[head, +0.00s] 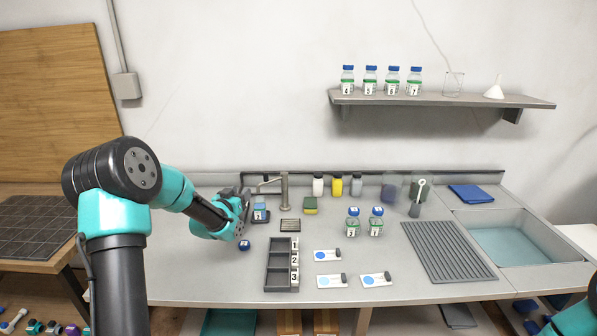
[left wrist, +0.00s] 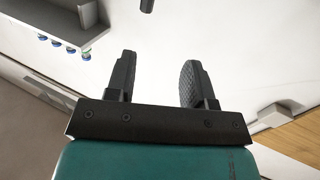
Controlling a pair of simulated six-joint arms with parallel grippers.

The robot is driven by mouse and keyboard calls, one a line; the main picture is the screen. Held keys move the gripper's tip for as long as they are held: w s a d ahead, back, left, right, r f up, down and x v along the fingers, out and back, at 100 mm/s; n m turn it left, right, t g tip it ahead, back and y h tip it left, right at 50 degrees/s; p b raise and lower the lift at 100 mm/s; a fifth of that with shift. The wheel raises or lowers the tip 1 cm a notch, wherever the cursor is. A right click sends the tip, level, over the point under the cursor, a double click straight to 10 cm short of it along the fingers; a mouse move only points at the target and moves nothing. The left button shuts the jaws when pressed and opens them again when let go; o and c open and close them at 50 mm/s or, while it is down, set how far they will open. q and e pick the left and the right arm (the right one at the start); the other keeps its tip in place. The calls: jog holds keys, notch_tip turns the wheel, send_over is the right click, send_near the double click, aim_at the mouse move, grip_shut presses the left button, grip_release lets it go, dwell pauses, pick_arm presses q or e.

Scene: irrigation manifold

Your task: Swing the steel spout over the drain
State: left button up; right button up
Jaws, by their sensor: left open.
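The drain, a small dark grate (head: 290,225), lies in front of the post, to the right of the spout's tip. My left gripper (head: 243,196) is just left of the spout tip and looks apart from it; its fingers are partly hidden in the head view. In the left wrist view the two fingers (left wrist: 157,78) are spread with nothing between them. My right gripper is out of view.
A blue cap (head: 245,244) lies in front of my left gripper. A numbered grey rack (head: 281,282) stands in front of the drain. A green-yellow sponge (head: 310,206) and several bottles stand right of the post. A sink (head: 515,240) is at the right.

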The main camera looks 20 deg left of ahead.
aim_at(264, 174)
pick_arm(q)
jog(key=shift+w+d+r+m, duration=0.15)
jog(key=shift+d+m, duration=0.1)
jog(key=shift+d, duration=0.25)
jog(key=shift+w+d+r+m, duration=0.1)
jog(key=shift+d+m, duration=0.15)
jog(key=shift+d, duration=0.2)
jog(key=w, duration=1.7)
jog(key=shift+w+a, duration=0.15)
jog(key=shift+w, duration=0.05)
grip_shut()
